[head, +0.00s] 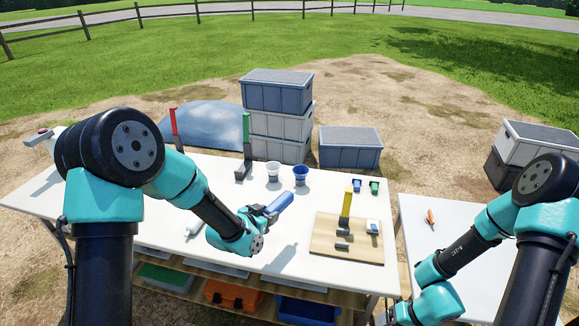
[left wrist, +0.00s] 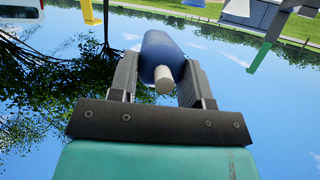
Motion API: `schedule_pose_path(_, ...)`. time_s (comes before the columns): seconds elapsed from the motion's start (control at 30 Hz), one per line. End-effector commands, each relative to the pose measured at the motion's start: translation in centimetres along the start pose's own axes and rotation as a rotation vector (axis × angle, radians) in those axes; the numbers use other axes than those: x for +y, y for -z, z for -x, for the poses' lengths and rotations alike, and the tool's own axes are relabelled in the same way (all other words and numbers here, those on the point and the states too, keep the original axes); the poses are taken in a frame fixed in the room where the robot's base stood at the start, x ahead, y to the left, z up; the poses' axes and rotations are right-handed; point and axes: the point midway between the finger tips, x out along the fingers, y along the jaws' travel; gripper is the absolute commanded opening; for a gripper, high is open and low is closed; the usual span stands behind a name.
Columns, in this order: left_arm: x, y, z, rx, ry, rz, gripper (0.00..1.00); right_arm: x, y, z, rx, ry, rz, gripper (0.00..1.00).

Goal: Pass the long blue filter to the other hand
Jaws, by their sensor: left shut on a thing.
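The long blue filter (head: 279,203) is held above the white table in the head view, slanting up to the right. My left gripper (head: 262,212) is shut on it. In the left wrist view the blue filter (left wrist: 160,55) sits between the two fingers of the left gripper (left wrist: 162,80), with its pale end stub pointing toward the camera. My right arm comes in at the right edge of the head view; its gripper is not visible there.
A wooden board (head: 325,246) with a yellow upright piece (head: 346,205) lies right of the filter. A white cup (head: 272,171) and a blue cup (head: 300,175) stand behind. Red (head: 174,126) and green (head: 246,131) uprights stand at the back. A side table (head: 425,228) holds an orange tool (head: 431,217).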

Motion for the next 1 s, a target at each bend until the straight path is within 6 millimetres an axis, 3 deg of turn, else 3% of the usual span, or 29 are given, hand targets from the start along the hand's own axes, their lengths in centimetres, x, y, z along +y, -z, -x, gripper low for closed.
schedule_pose_path(0.27,0.0,0.0,0.0,0.001,0.0,0.0,0.19,1.1,7.6,4.1,0.177,0.031,0.175,0.74)
schedule_pose_path(0.47,0.0,0.0,0.0,0.001,0.0,0.0,0.19,2.0,14.4,8.4,0.285,-0.037,0.381,0.74)
schedule_pose_path(0.6,0.0,0.0,0.0,0.001,0.0,0.0,0.19,2.2,19.4,12.6,0.359,-0.105,0.535,0.74)
schedule_pose_path(0.83,0.0,0.0,0.0,0.001,0.0,0.0,0.19,1.8,26.2,20.5,0.461,-0.238,0.772,0.74)
schedule_pose_path(1.0,0.0,0.0,0.0,0.001,0.0,0.0,0.19,-0.6,30.6,25.8,0.497,-0.327,0.976,0.74)
